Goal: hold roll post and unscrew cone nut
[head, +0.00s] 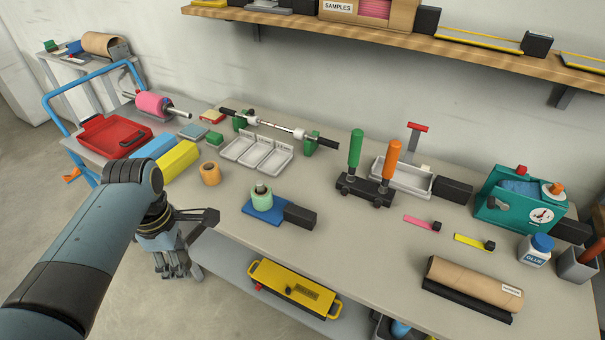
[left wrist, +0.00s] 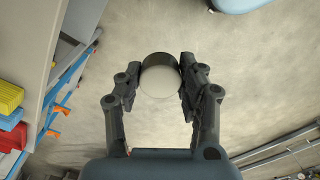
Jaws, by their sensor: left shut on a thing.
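My left gripper (head: 186,238) hangs past the front edge of the table, left of a blue base (head: 258,215). In the left wrist view, my left gripper (left wrist: 160,85) is shut on a round thing (left wrist: 160,84) with a pale face and dark rim; I cannot tell what it is. The blue base carries an upright post with a pale green roll (head: 262,198) and a small top piece, and a black block at its right. A long rod (head: 275,126) with white cone-shaped pieces (head: 299,133) and black ends rests on green stands. My right gripper is not in view.
Near the blue base are an orange ring roll (head: 210,173), a yellow block (head: 178,158), and white trays (head: 256,151). A green-and-orange-handled tool (head: 365,190) stands to the right. A yellow case (head: 294,289) lies on the lower shelf. The table front is mostly clear.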

